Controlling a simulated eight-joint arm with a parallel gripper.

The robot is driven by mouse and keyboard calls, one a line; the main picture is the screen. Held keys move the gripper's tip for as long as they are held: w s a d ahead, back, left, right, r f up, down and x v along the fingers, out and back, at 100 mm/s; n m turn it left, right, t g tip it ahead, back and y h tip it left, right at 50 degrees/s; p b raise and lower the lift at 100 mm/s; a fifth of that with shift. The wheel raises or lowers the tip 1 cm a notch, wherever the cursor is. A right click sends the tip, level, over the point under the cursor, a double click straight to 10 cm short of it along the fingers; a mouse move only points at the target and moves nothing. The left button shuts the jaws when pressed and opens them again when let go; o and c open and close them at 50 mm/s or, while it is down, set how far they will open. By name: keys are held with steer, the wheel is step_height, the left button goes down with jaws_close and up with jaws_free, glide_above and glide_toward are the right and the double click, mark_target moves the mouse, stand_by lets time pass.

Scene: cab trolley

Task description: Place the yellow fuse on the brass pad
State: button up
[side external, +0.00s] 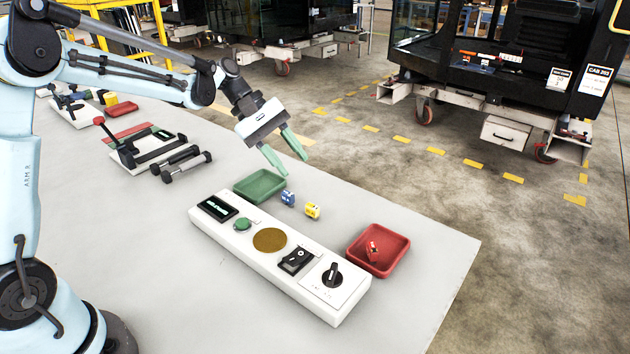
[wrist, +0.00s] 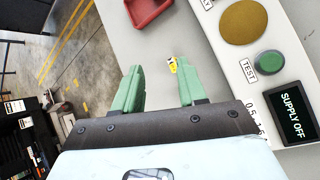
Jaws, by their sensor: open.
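The yellow fuse (side external: 312,211) stands on the table behind the white panel, just right of a blue fuse (side external: 288,198). It also shows in the wrist view (wrist: 173,65), beyond the fingertips and nearer the right finger. The round brass pad (side external: 269,240) is bare, set in the middle of the white panel; it also shows at the top right of the wrist view (wrist: 243,20). My gripper (side external: 288,165) is open and empty, tilted, in the air above and behind the fuses. Its green fingers (wrist: 158,85) stand apart in the wrist view, where I do not see the blue fuse.
A green tray (side external: 259,186) stands left of the fuses. A red tray (side external: 378,250) holding a red fuse (side external: 373,250) stands right. The front table is clear.

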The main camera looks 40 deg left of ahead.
steer(key=s+r+m+t+y, duration=0.1)
steer(key=s+m+t+y, duration=0.3)
steer(key=s+m+y, duration=0.3)
steer(key=s+m, duration=0.4)
steer(key=s, duration=0.4)
steer(key=shift+s+r+m, duration=0.25)
steer(key=shift+m, duration=0.15)
steer(key=shift+o, duration=0.5)
steer(key=shift+s+a+f+m+t+y, duration=0.15)
steer(key=shift+s+f+m+t+y, duration=0.1)
steer(key=shift+s+m+t+y, duration=0.35)
steer(key=shift+w, duration=0.1)
